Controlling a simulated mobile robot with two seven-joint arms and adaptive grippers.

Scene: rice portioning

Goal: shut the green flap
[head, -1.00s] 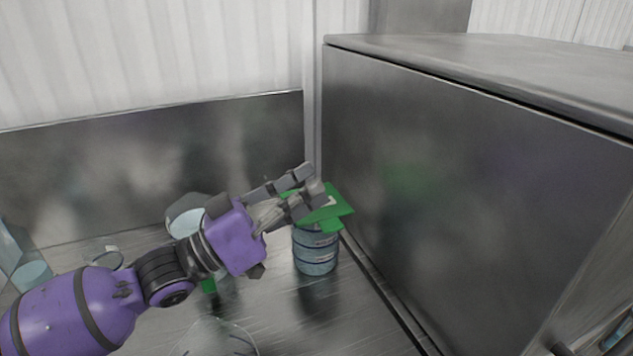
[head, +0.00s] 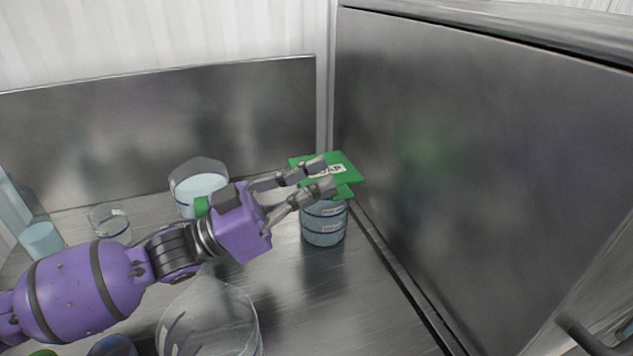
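The green flap (head: 343,165) is a flat green plate with a white label, at the top of a clear container with blue bands (head: 323,226). The container stands on the metal counter near the back right corner. My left gripper (head: 325,176) reaches in from the left, its two grey fingers apart. The fingertips overlap the flap's left and front part in the picture; whether they touch it I cannot tell. Part of the flap and the container's rim are hidden behind the fingers. My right gripper is not in view.
A tall metal cabinet (head: 470,150) stands close on the right. A clear container with pale contents (head: 199,190) stands behind my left wrist. A small glass (head: 110,224) is at the left, and a large clear bowl (head: 210,325) is in front. The counter (head: 290,300) right of the bowl is bare.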

